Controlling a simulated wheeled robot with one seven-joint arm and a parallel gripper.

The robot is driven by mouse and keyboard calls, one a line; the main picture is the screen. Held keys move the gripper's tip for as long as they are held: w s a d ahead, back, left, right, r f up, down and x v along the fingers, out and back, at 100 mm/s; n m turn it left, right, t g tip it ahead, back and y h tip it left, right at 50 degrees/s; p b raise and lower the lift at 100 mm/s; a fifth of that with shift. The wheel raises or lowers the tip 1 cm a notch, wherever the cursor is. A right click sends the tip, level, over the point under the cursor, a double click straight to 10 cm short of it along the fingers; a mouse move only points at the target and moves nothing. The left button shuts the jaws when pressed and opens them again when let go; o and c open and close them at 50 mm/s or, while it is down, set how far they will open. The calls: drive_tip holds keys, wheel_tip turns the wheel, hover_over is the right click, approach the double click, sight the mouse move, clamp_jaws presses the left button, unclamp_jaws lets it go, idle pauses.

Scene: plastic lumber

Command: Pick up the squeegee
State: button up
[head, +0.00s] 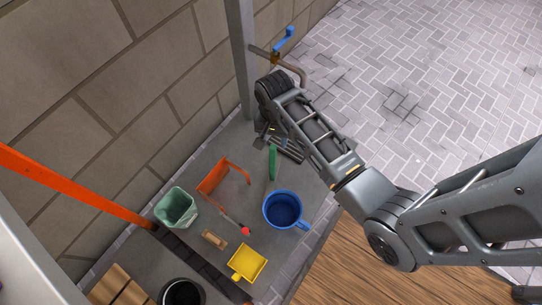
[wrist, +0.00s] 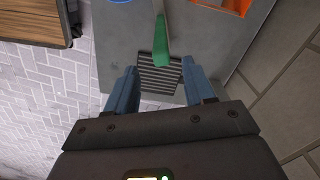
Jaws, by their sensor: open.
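The green end shows just ahead of the gap between the fingertips. In the head view my arm partly hides the gripper.
A drain grate (wrist: 160,76) lies under the green end. Nearby are an orange item (head: 212,176), blue mug (head: 283,209), red-tipped stick (head: 244,230), yellow scoop (head: 247,263), wooden block (head: 214,239) and pale green bin (head: 176,207). A wall and tap pipe (head: 291,68) stand close.

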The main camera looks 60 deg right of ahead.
sight(273, 146)
wheel_tip(273, 146, down, 5)
drive_tip(key=shift+r+b, duration=0.1)
drive_tip(key=shift+b, duration=0.9)
clamp_jaws()
